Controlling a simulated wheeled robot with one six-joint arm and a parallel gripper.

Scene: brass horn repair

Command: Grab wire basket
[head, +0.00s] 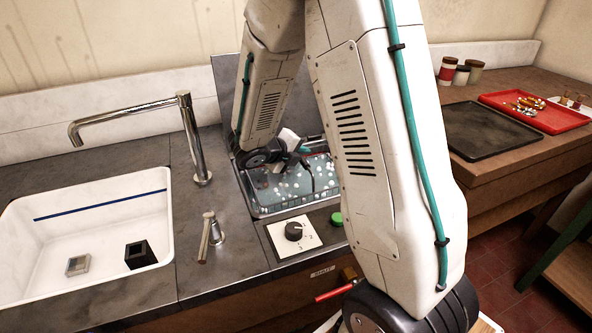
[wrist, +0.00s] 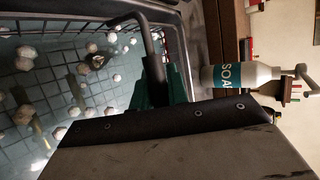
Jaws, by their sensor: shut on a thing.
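The wire basket (wrist: 152,42) shows in the wrist view as dark thin wires with a bent dark handle bar. It sits in a metal tank (head: 262,213) of blue-green liquid with white bubbles or foam bits. My gripper (head: 303,154) reaches down over the tank in the head view. In the wrist view its green fingertips (wrist: 162,88) are shut on the basket's handle. The basket's lower part and much of its far side are hidden by my gripper, my arm and the liquid.
A white sink (head: 100,240) with a tall tap (head: 190,140) lies to the left. A control knob (head: 294,231) and green button (head: 337,218) are in front of the tank. A black tray (head: 490,131) and red tray (head: 545,115) lie right. A soap bottle (wrist: 240,76) stands beyond.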

